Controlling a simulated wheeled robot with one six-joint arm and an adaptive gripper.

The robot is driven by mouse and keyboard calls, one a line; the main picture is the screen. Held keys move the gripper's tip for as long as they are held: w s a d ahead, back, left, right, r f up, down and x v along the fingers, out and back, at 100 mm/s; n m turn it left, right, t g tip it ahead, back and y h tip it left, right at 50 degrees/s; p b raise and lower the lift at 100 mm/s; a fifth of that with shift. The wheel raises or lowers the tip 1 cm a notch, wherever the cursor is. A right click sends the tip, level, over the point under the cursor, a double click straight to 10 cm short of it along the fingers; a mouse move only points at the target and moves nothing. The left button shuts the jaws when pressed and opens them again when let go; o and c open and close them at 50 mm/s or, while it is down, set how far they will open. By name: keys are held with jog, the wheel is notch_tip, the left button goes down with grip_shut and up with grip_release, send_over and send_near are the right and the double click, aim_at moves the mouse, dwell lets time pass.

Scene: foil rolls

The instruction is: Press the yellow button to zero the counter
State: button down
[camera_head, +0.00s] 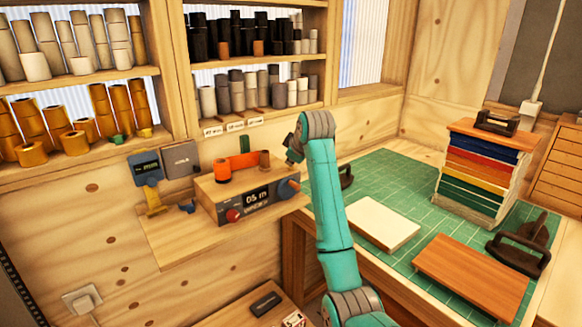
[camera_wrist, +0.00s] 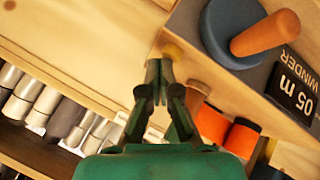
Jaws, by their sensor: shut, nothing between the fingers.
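The winder (camera_head: 245,197) is a wooden box with a dark front panel, a "05 m" display (camera_head: 257,197) and a blue crank wheel (camera_head: 287,187). In the wrist view the display (camera_wrist: 293,88) is upside down, beside the blue wheel (camera_wrist: 222,30) with its orange handle. A small yellow button (camera_wrist: 172,50) shows on the wood at the box's edge, just beyond my fingertips. My gripper (camera_wrist: 158,68) is shut and empty, its tips close to the button; I cannot tell if they touch. In the head view my gripper (camera_head: 292,152) is beside the winder's right end; the button is not visible there.
Orange rolls (camera_wrist: 242,137) sit on the winder near my fingers. A red knob (camera_head: 233,214) is on its front. Shelves of rolls (camera_head: 250,85) stand behind. To the right, a green cutting mat (camera_head: 385,180) holds a white block, a wooden board and stacked coloured sheets.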

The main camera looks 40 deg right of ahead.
jog(key=shift+f, duration=0.2)
jog(key=shift+r, duration=0.95)
jog(key=shift+r, duration=2.5)
